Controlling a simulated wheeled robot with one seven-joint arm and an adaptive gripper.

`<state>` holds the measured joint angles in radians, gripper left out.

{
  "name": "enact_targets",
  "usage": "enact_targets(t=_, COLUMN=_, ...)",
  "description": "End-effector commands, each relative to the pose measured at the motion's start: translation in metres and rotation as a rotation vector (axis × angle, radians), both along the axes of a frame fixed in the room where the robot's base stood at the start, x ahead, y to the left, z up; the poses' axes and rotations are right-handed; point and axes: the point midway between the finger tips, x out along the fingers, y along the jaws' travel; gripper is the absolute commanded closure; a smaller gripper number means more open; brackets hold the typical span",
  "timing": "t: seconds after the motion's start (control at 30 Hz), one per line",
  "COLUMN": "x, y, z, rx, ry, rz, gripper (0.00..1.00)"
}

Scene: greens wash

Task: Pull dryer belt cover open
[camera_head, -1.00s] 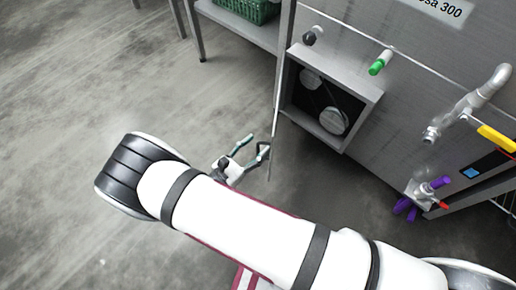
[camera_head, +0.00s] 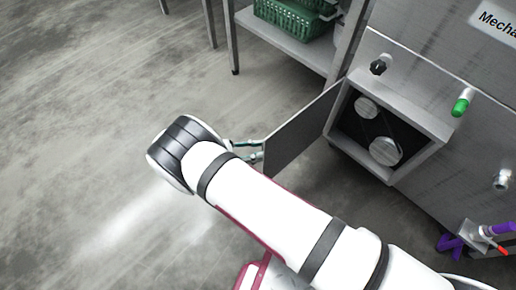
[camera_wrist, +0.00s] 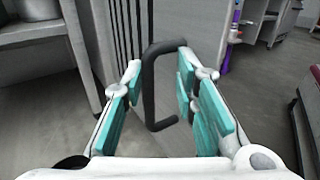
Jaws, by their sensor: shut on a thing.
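The dryer belt cover (camera_head: 303,130) is a flat grey panel standing swung out from the left side of the belt housing (camera_head: 398,168). The housing is uncovered, with two pulleys and a belt showing inside. My gripper (camera_head: 245,150) is at the cover's outer end, partly hidden by my wrist. In the wrist view, the black bar handle (camera_wrist: 149,88) stands between the teal finger pads of my gripper (camera_wrist: 155,97). The gripper is shut on this handle. The cover's grey face (camera_wrist: 188,25) shows behind it.
A grey shelf (camera_head: 285,38) with green crates (camera_head: 292,17) stands behind the cover. A dark knob (camera_head: 379,65) and a green-tipped fitting (camera_head: 462,103) stick out above the housing. The floor at left is clear.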

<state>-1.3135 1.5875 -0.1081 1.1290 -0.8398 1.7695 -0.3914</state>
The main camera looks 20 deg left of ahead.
Motion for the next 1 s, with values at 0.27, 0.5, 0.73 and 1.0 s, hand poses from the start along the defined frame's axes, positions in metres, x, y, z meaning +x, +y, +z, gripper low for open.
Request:
enact_targets(t=0.27, x=0.0212, y=-0.0127, z=-0.001, rx=-0.017, ry=-0.009, rz=-0.003, gripper=1.0)
enact_targets(t=0.5, x=0.0211, y=-0.0126, z=-0.001, rx=-0.017, ry=-0.01, rz=-0.002, gripper=0.58)
enact_targets(t=0.73, x=0.0215, y=-0.0109, z=-0.0002, rx=-0.011, ry=-0.013, rz=-0.002, gripper=0.46)
enact_targets(t=1.0, x=0.0217, y=-0.0097, z=0.0006, rx=-0.007, ry=-0.015, rz=-0.001, gripper=0.49)
